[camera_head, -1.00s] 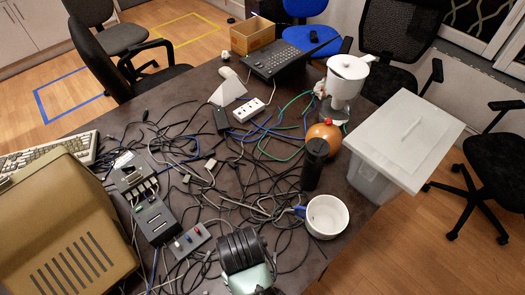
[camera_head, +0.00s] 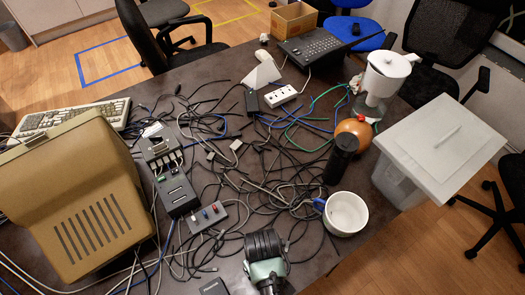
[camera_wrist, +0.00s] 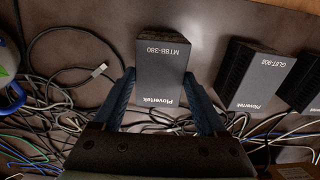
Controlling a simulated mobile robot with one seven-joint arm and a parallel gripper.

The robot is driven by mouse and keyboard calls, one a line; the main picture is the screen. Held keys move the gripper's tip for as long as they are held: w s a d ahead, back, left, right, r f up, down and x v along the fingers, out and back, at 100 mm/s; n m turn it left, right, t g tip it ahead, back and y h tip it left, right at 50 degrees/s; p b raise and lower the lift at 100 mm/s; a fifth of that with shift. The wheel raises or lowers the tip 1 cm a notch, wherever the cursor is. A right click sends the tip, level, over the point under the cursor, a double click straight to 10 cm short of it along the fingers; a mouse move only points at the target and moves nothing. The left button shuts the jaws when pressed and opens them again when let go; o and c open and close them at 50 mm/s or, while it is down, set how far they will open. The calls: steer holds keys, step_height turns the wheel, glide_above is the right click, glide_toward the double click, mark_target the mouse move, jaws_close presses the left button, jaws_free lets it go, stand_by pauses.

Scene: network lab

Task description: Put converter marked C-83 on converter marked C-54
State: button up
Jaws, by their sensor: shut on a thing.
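My gripper (camera_wrist: 162,93) shows in the wrist view as two blue fingers. They are closed on the sides of a dark box (camera_wrist: 163,65) lettered Plovertek MTBB-380. A second dark Plovertek box (camera_wrist: 256,78), lettered GLBT-908, is to its right, apart from it. A third dark box (camera_wrist: 306,92) is cut off by the right edge. I cannot read C-83 or C-54 on anything.
Tangled cables (camera_head: 270,170) cover much of the dark table. A beige monitor (camera_head: 75,190) and a keyboard (camera_head: 75,118) are on the left. A white mug (camera_head: 346,215), a dark cylinder (camera_head: 341,158) and a lidded bin (camera_head: 435,145) are on the right.

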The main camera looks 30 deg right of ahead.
steer(key=shift+f, duration=0.15)
steer(key=o, duration=1.6)
step_height(320, 180, up, 12)
steer(key=shift+r+p, duration=0.2)
steer(key=shift+p, duration=0.1)
steer(key=shift+w, duration=0.15)
